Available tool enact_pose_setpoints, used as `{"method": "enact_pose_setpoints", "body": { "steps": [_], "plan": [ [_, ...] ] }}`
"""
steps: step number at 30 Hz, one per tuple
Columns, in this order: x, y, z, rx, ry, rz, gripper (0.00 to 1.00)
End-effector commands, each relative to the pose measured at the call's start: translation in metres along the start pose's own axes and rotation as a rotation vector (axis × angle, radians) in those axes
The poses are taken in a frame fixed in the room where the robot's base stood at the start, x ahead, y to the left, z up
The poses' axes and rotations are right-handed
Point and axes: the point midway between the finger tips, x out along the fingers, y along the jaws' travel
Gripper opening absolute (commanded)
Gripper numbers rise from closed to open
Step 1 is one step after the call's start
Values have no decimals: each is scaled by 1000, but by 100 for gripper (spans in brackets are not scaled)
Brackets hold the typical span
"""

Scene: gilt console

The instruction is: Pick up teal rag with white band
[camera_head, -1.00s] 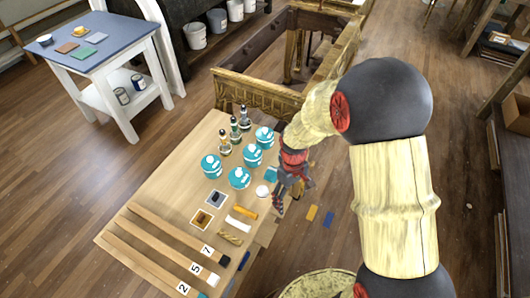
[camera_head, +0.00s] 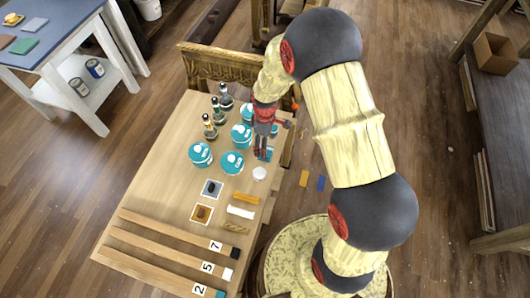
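A small teal patch (camera_head: 268,155) shows on the wooden worktable (camera_head: 165,165) at its right side, partly hidden by my gripper. It may be the teal rag; I cannot make out a white band on it. My gripper (camera_head: 261,153) points down at this patch, with its fingertips over or against it. Whether it touches the patch, and whether the fingers are open or shut, is too small to tell.
A white round piece (camera_head: 259,174) lies just in front. Numbered wooden strips (camera_head: 175,233) lie at the near end. A gilt frame (camera_head: 225,68) stands behind.

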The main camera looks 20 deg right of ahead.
Motion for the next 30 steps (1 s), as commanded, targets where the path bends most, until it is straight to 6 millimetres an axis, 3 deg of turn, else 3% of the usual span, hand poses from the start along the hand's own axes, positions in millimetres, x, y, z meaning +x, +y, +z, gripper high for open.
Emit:
{"method": "enact_pose_setpoints", "body": {
  "steps": [16, 24, 30],
  "plan": [
    [64, 0, 3, 2, -1, -2, 73],
    [66, 0, 2, 2, 0, 0, 73],
    [66, 0, 2, 3, 0, 0, 61]
  ]
}}
